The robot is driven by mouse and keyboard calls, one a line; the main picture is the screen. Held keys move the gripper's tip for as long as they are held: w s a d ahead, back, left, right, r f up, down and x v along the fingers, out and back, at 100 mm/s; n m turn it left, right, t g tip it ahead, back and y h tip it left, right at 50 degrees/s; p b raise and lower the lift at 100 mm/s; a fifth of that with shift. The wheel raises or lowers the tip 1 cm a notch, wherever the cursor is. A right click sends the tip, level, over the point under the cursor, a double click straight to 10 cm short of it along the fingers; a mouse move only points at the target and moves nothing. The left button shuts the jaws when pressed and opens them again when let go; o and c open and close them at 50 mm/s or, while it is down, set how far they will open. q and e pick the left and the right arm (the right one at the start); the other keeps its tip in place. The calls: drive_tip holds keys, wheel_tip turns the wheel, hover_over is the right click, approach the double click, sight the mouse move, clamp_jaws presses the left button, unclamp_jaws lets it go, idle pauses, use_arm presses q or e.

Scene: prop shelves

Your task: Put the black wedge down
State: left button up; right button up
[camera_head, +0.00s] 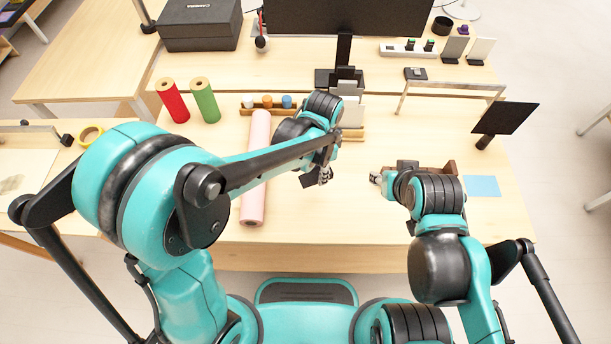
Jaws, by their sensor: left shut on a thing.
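My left gripper (321,177) is over the middle of the light wooden table (345,215), right of a pink roll. It is shut on a small dark thing (308,180), which I take to be the black wedge. The thing is mostly hidden by the fingers, and I cannot tell whether it touches the table. My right gripper (377,178) is right of the left one, near a brown wooden holder (448,168). It is small and partly hidden by its arm, so I cannot tell its opening.
The pink roll (256,165) lies left of the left gripper. A red roll (172,101) and a green roll (205,100) are at the back left. A monitor (345,15) stands behind. A blue sheet (482,186) lies at right. The table's front middle is clear.

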use_arm(q)
drive_tip(key=s+d+m, duration=0.4)
drive_tip(key=d, duration=0.2)
drive_tip(key=shift+m, duration=0.3)
drive_tip(key=w+a+f+b, duration=0.1)
drive_tip(key=w+a+f, duration=0.1)
drive_tip(key=a, duration=0.1)
drive_tip(key=w+a+f+b, duration=0.1)
drive_tip(key=w+a+f, duration=0.1)
drive_tip(key=w+a, duration=0.1)
drive_tip(key=w+a+f+b, duration=0.1)
drive_tip(key=w+a+f, duration=0.1)
drive_tip(key=shift+w+a+f, duration=0.35)
drive_tip(key=shift+a, duration=0.05)
drive_tip(key=shift+f+b, duration=0.75)
drive_tip(key=shift+f, duration=1.25)
drive_tip(key=shift+f, duration=0.1)
drive_tip(key=o, duration=1.1)
drive_tip(key=shift+o, duration=0.2)
